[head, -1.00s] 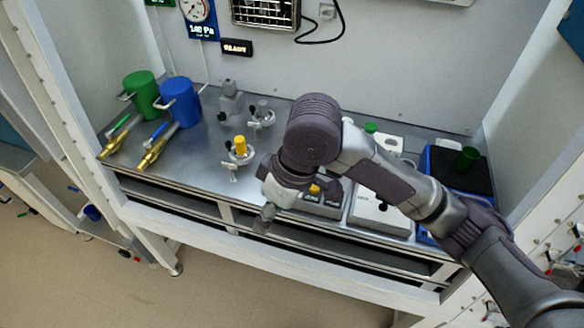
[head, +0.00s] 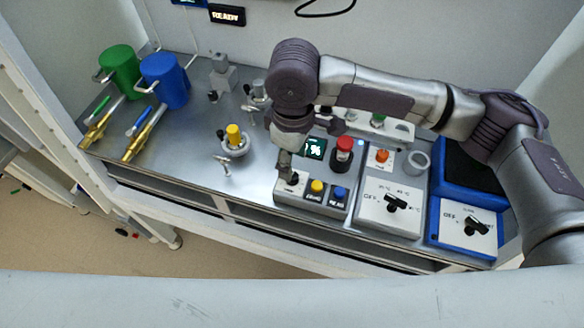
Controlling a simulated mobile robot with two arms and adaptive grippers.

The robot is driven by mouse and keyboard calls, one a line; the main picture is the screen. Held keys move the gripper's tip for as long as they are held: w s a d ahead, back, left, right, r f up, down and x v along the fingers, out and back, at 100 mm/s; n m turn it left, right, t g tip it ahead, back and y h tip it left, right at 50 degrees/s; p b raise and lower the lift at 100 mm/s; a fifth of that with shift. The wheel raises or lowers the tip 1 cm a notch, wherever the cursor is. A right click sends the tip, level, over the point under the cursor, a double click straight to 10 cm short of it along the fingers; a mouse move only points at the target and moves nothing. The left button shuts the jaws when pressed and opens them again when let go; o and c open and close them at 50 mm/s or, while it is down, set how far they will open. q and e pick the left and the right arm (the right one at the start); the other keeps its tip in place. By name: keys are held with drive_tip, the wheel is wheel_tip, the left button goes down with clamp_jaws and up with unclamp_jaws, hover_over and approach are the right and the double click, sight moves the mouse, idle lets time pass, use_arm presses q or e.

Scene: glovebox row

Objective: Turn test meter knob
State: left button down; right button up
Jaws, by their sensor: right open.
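The test meter appears to be the grey box with a green-lit display (head: 315,148), a yellow button (head: 317,187) and a blue button (head: 340,193). A small dark knob (head: 292,180) sits at its left front corner, partly covered by my gripper. My right gripper (head: 286,168) points down from above, with its fingertips at or just above this knob. It is open and holds nothing that I can see. I cannot tell whether the fingers touch the knob or straddle it. My left gripper is out of view.
To the right are a white unit with a black knob (head: 396,203) and a blue unit with another (head: 473,226). A yellow-topped clamp (head: 233,138) and blue cup (head: 165,80) stand left on the bench. A pale surface crosses the bottom.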

wheel_tip(320, 180, down, 4)
drive_tip(key=shift+f, duration=0.1)
drive_tip(key=shift+s+f, duration=0.1)
drive_tip(key=shift+f, duration=0.2)
drive_tip(key=shift+f+p, duration=0.3)
drive_tip(key=c, duration=0.7)
clamp_jaws()
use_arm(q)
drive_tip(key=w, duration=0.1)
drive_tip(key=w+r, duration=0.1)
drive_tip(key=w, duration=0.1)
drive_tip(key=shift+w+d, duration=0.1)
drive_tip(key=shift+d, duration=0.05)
